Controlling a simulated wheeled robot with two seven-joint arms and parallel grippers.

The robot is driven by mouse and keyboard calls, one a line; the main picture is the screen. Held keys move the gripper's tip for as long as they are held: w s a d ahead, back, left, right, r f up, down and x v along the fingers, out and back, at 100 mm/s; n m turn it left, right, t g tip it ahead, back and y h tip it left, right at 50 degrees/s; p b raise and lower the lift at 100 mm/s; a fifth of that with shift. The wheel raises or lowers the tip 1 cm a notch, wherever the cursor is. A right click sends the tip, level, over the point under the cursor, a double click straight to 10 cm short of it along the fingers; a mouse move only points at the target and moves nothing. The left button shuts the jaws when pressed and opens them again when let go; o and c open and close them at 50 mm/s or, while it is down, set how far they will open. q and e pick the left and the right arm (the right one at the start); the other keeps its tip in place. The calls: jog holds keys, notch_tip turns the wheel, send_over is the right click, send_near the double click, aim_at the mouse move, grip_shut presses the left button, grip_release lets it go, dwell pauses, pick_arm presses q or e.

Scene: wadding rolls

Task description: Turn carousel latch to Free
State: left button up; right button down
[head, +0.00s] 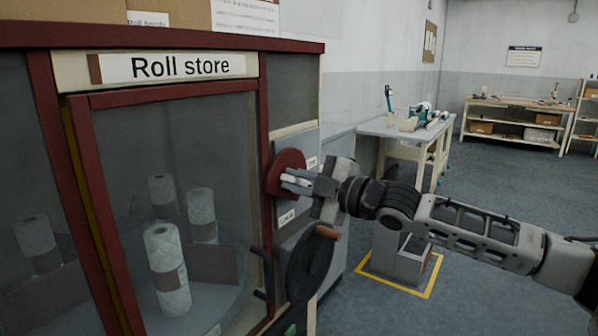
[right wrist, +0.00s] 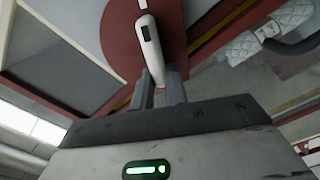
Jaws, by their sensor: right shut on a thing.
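The carousel latch is a dark red disc (head: 284,165) with a white lever, on the grey panel right of the Roll store door. A label that seems to read Free (head: 312,162) is at its upper right; a Lock label (head: 287,217) is below it. My right gripper (head: 296,182) reaches in from the right and is shut on the lever. In the right wrist view the white lever (right wrist: 148,45) lies between the two fingers (right wrist: 160,90), in front of the red disc (right wrist: 115,38). The fingers partly hide the lever in the head view. My left gripper is out of view.
A black handwheel (head: 310,270) with a brown knob stands just below my right gripper. The Roll store door (head: 95,215) has a red frame; several white rolls (head: 167,262) stand behind its glass. A workbench (head: 400,130) stands behind my right arm.

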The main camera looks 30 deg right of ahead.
jog(key=n, duration=0.2)
jog(key=shift+a+f+n, duration=0.15)
jog(key=shift+f+n, duration=0.1)
jog(key=shift+n, duration=0.15)
jog(key=shift+s+f+n+p, duration=0.1)
jog(key=shift+f+n+p, duration=0.15)
jog(key=shift+n, duration=0.5)
jog(key=shift+f+n+p, duration=0.15)
jog(key=shift+n+p, duration=0.05)
jog(key=shift+n, duration=0.55)
jog(key=shift+f, duration=0.1)
jog(key=c, duration=1.4)
grip_release()
